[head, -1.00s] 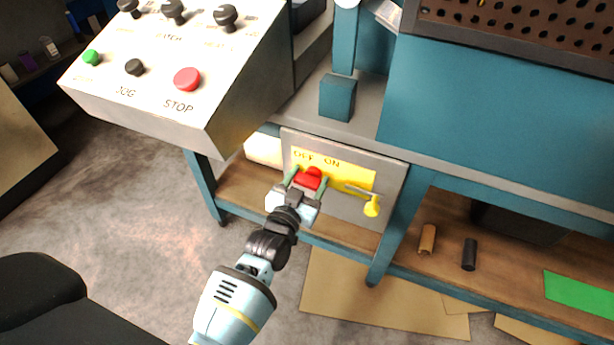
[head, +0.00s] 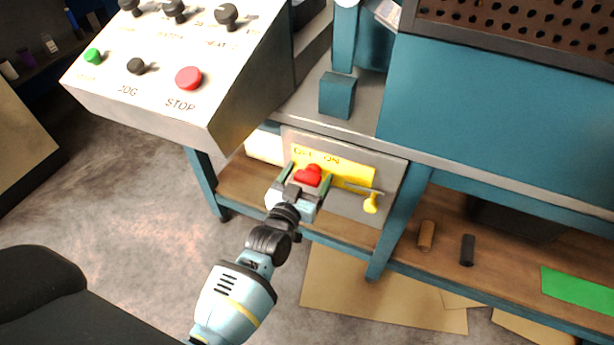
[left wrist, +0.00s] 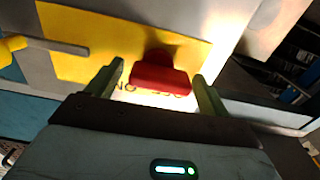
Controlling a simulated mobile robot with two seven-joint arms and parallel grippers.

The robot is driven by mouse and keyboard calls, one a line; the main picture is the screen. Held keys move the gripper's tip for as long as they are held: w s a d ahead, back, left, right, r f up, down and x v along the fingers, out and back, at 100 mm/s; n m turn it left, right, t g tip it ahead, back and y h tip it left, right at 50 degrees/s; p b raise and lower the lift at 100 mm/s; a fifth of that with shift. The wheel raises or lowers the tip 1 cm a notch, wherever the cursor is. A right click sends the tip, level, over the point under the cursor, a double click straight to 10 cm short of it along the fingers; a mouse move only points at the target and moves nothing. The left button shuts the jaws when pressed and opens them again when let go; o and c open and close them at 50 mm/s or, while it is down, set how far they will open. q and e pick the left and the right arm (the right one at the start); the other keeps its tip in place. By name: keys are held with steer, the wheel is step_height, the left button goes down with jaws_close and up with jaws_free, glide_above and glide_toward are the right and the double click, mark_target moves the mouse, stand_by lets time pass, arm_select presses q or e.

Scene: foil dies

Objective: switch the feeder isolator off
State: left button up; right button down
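The feeder isolator is a red handle (head: 307,176) on a yellow plate (head: 353,176) marked OFF and ON, on a grey box (head: 393,180) under the machine bed. In the left wrist view the red handle (left wrist: 160,74) lies between and just beyond the fingertips. My left gripper (head: 306,179) is open, with one green finger on each side of the handle. Clear gaps show between the fingers and the handle in the left wrist view. Part of the OFF/ON lettering is hidden in the head view. My right gripper is in neither view.
A metal bar with a yellow padlock (head: 371,203) sticks out right of the handle. A control panel (head: 130,100) with a STOP button (head: 188,78) overhangs at upper left. A teal leg (head: 398,225) stands right of the box. Brown and black rolls (head: 468,250) lie on the lower shelf.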

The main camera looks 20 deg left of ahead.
mark_target(305, 182)
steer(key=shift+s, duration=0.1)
arm_select(q)
steer(key=s+p, duration=0.1)
steer(key=s, duration=0.6)
steer(key=shift+a+p, duration=0.1)
steer(key=shift+p, duration=0.3)
steer(key=shift+s, duration=0.4)
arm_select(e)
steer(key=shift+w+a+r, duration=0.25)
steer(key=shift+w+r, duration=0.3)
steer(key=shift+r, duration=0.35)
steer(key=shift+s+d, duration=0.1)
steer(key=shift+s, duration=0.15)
